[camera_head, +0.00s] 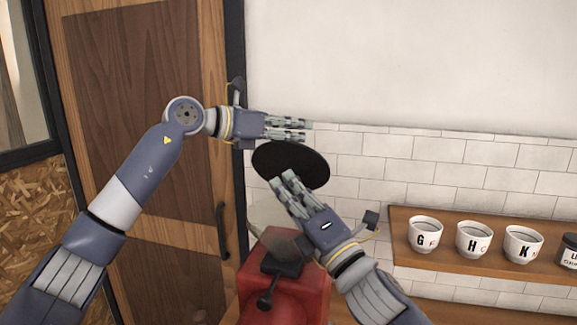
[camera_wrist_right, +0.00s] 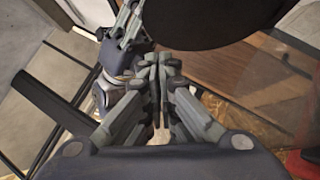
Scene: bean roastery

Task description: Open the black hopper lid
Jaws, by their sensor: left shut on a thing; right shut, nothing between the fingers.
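The black hopper lid (camera_head: 303,160) is a round dark disc, raised and tilted above the red machine (camera_head: 258,285). A smoky, see-through hopper (camera_head: 274,240) sits on the machine, partly hidden by my right arm. My left gripper (camera_head: 306,130) is shut at the lid's upper edge, with the edge between its fingers. My right gripper (camera_head: 282,180) is shut and empty, in front of the lid's lower part. In the right wrist view, the lid (camera_wrist_right: 215,20) fills the top, the right fingers (camera_wrist_right: 155,62) are together just below it, and my left gripper (camera_wrist_right: 130,25) is at upper left.
A wooden shelf (camera_head: 480,252) at right holds white lettered cups (camera_head: 425,234) and a dark container (camera_head: 569,250). A wooden door (camera_head: 150,70) with a dark handle (camera_head: 222,230) is at left. White tiled wall (camera_head: 440,165) stands behind; space between the lid and shelf is open.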

